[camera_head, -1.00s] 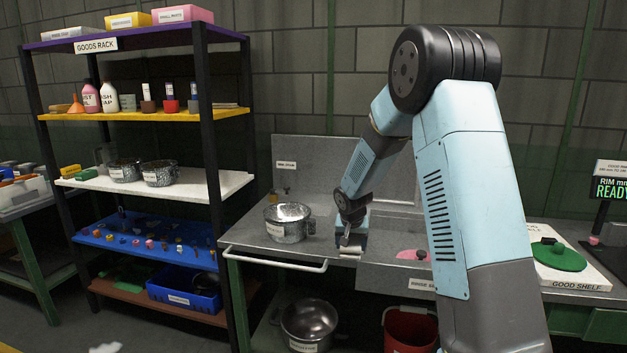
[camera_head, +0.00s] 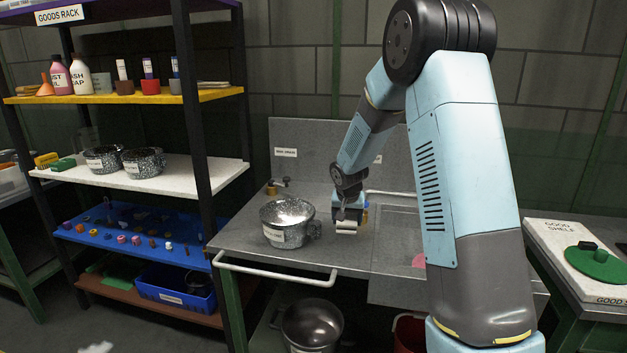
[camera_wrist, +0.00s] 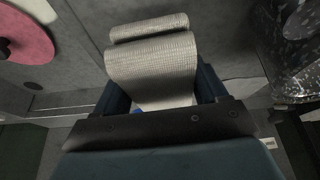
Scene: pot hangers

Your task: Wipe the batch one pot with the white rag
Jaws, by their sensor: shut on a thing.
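A dark speckled pot (camera_head: 282,236) with a pale inside and a white label stands on the grey bench; the label is too small to read. Its speckled side also shows at the right of the wrist view (camera_wrist: 290,50). My gripper (camera_head: 348,212) is to the right of the pot, apart from it. It is shut on the folded white rag (camera_head: 346,228), which hangs below the fingers. In the wrist view the woven rag (camera_wrist: 150,55) sits between the two dark blue fingers of my gripper (camera_wrist: 160,88).
Two similar pots (camera_head: 143,162) stand on the rack's white shelf. A large metal pot (camera_head: 312,324) is under the bench, near a red bucket (camera_head: 408,335). A sink area with a pink round thing (camera_wrist: 25,40) lies right of the gripper. A rail (camera_head: 275,272) runs along the bench front.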

